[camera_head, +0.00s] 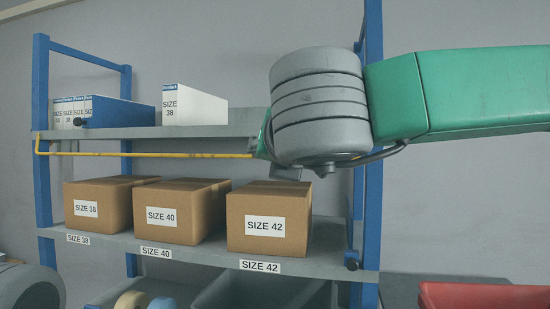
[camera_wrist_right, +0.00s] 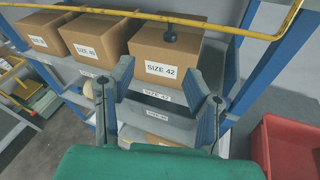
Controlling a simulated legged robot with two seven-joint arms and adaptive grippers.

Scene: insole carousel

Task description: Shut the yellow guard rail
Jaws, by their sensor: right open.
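The yellow guard rail (camera_head: 150,155) runs level across the rack front, just below the upper shelf edge and above the boxes. Its left end bends upward near the left blue post; its right end is hidden behind my right arm. In the right wrist view the rail (camera_wrist_right: 150,17) crosses the top and bends up at the right. My right gripper (camera_wrist_right: 165,92) is open and empty, with its fingers spread below the rail and in front of the SIZE 42 box, apart from the rail. In the head view my wrist mostly hides it. My left gripper is not in view.
Cardboard boxes SIZE 38 (camera_head: 110,195), SIZE 40 (camera_head: 170,222) and SIZE 42 (camera_head: 250,242) stand on the lower shelf (camera_head: 200,257). Blue and white shoe boxes stand on the upper shelf (camera_head: 240,130). A red bin (camera_wrist_right: 290,145) stands at the right.

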